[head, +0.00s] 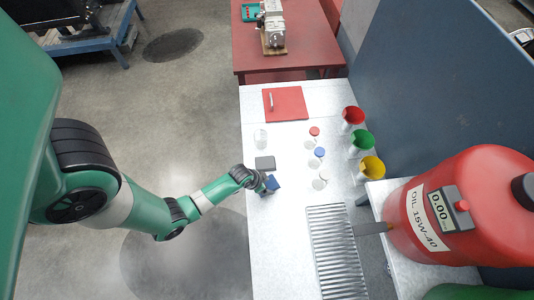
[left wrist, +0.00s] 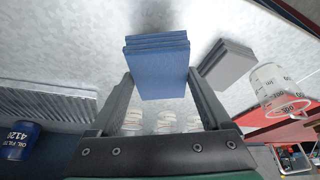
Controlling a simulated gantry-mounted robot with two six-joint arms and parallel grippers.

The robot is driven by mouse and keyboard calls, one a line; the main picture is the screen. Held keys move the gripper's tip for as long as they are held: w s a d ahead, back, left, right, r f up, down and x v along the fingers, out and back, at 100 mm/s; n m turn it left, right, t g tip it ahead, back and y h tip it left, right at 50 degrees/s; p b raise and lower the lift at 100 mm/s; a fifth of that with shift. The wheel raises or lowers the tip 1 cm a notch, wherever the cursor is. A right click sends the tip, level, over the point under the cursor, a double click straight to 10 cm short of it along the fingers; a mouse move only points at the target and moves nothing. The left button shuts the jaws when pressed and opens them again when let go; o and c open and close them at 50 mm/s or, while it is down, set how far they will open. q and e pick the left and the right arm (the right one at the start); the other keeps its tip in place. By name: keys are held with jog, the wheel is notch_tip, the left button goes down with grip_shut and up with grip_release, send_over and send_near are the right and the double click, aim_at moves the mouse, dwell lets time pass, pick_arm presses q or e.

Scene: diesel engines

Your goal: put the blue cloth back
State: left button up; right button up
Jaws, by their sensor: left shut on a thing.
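The blue cloth (head: 272,184) is a folded square stack near the left edge of the light worktable (head: 285,235). My left gripper (head: 266,185) is shut on it. In the left wrist view the blue cloth (left wrist: 158,68) sits between the two fingers (left wrist: 158,95). A dark shadow lies on the table beyond it, apart from the cloth, so it seems held above the surface. A folded grey cloth (head: 265,163) lies flat just behind it, and also shows in the left wrist view (left wrist: 228,64). My right gripper is not in view.
A clear jar (head: 261,139) and a red mat (head: 285,104) lie farther back. Several capped jars (head: 313,142) stand mid-table, beside red (head: 353,115), green (head: 362,141) and yellow (head: 372,167) funnels. A ribbed metal tray (head: 337,250) is in front; the left front of the table is clear.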

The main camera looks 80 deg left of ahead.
pick_arm(q)
jog(key=b+x, duration=0.1)
jog(key=x, duration=0.2)
jog(key=shift+s+f, duration=0.15)
jog(key=shift+s, duration=0.05)
jog(key=shift+f, duration=0.35)
jog(key=shift+r, duration=0.1)
